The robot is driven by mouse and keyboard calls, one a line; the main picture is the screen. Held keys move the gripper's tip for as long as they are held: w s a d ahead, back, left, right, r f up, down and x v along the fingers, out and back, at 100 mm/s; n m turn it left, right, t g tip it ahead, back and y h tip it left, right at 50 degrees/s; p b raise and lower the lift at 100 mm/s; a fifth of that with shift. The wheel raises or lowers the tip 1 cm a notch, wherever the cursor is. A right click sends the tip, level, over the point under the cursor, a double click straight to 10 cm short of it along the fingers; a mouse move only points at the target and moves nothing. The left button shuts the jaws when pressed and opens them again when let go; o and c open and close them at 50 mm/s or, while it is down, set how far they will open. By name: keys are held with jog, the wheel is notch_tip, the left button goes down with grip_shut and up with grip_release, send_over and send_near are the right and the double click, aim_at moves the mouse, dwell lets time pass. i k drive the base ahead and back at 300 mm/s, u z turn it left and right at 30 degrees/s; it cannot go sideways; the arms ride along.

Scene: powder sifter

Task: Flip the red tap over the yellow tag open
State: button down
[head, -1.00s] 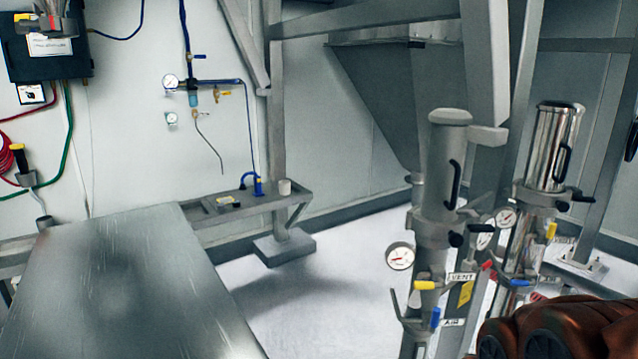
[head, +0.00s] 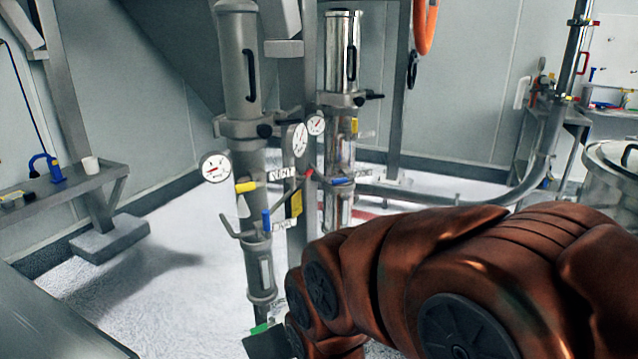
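A small red tap (head: 309,173) sits on the pipework between the two upright metal cylinders, close to the round gauges. A yellow tag (head: 296,203) hangs just below it. The tap is small here, and its handle position is hard to make out. My brown-covered arm reaches in from the right, in front of and below the pipework. At its end, a dark part of my gripper (head: 268,343) shows at the bottom edge, well below the tap and apart from it. The fingers cannot be made out.
A yellow-handled valve (head: 246,187) and a blue-handled valve (head: 266,220) are on the left cylinder (head: 240,75). Another blue handle (head: 341,181) is by the right cylinder (head: 341,60). The floor between is clear.

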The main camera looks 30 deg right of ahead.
aim_at(306, 174)
jog(key=z, duration=0.2)
jog(key=k, duration=0.3)
jog(key=u, duration=0.55)
jog(key=i, duration=0.6)
jog(key=z, duration=1.2)
